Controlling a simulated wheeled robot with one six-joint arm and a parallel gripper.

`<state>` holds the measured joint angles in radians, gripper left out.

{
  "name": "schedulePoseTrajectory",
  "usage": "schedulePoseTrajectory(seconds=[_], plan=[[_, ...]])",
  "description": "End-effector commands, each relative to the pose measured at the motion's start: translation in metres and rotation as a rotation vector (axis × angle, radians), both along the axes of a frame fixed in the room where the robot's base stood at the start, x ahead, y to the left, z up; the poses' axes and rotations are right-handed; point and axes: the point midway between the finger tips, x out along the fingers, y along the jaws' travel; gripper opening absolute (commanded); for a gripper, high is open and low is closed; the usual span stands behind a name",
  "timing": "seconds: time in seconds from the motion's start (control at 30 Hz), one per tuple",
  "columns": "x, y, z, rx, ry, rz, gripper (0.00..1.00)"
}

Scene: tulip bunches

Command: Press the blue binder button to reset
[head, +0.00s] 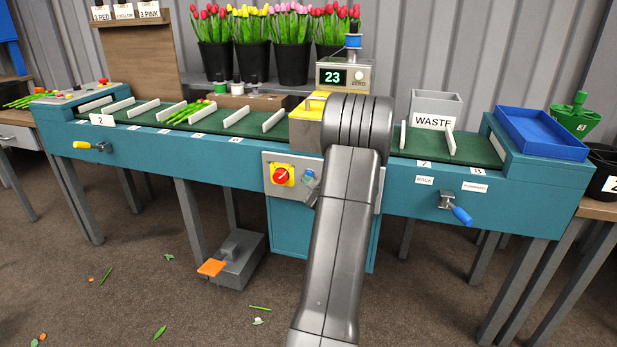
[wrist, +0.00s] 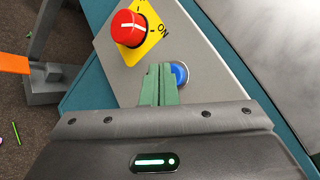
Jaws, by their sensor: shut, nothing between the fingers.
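The blue button (wrist: 180,74) sits on a grey panel (wrist: 205,50), beside a red rotary switch (wrist: 129,28) on a yellow plate marked ON. My gripper (wrist: 160,70) is shut and empty. In the wrist view its green fingertips overlap the left edge of the button; I cannot tell whether they touch it. In the head view the blue button (head: 309,174) shows just left of my arm, right of the red switch (head: 281,175). My fingers are hidden behind my arm there.
The panel is on the front of a teal conveyor bench (head: 225,160). A foot pedal with an orange plate (head: 211,267) stands on the floor to the left. A blue-handled clamp (head: 460,214) sticks out at the right. A display reading 23 (head: 333,77) stands above.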

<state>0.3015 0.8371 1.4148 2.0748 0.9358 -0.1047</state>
Motion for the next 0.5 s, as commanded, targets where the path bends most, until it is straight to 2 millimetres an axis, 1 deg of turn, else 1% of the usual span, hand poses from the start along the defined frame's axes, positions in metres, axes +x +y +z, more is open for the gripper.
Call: schedulePoseTrajectory(seconds=[0.5], plan=[[0.0041,-0.0012,-0.0004,0.001,0.000,0.000,0.00]])
